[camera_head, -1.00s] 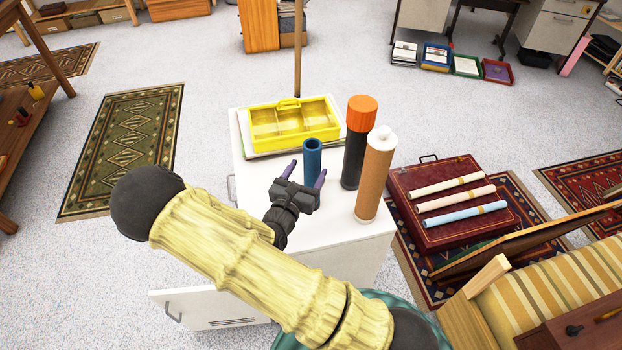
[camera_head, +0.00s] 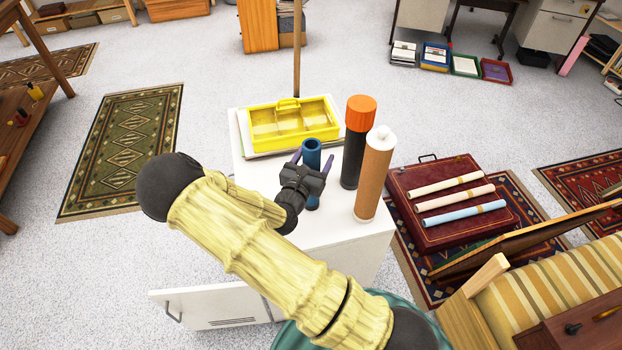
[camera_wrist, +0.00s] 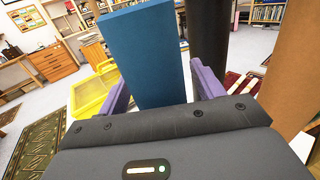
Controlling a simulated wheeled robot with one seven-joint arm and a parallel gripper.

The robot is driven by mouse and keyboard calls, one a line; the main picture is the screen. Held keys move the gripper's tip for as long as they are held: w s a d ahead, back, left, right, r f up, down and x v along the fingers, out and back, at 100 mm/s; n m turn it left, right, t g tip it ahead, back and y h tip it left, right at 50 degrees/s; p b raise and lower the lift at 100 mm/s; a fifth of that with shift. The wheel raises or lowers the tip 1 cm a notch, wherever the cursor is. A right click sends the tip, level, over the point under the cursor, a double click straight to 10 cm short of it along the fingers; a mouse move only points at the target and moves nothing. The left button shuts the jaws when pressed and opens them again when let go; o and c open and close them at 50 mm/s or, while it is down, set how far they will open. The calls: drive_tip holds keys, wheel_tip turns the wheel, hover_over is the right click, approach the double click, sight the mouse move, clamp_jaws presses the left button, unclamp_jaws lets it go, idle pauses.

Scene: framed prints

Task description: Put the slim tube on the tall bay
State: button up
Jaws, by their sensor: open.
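A slim blue tube (camera_head: 312,150) stands upright on the white cabinet top (camera_head: 258,185). My gripper (camera_head: 313,158) is open, its purple fingers on either side of the blue tube. In the wrist view the blue tube (camera_wrist: 148,55) rises between the two fingers (camera_wrist: 160,85), and I cannot tell whether they touch it. A black tube with an orange cap (camera_head: 356,145) and a brown tube with a white cap (camera_head: 374,178) stand to the right. A yellow caddy (camera_head: 292,123) with compartments lies behind. I cannot tell which thing is the tall bay.
A dark red case (camera_head: 440,222) with several rolled tubes lies on a rug to the right. A striped seat (camera_head: 550,290) is at lower right. A thin wooden post (camera_head: 298,50) rises behind the caddy. The cabinet door (camera_head: 215,303) hangs open at front.

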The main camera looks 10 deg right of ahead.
sight(314, 139)
drive_tip(key=shift+c, duration=0.5)
clamp_jaws()
drive_tip(key=shift+r, duration=0.1)
wheel_tip(314, 139, up, 10)
drive_tip(key=shift+f+p, duration=0.1)
drive_tip(key=shift+p, duration=0.5)
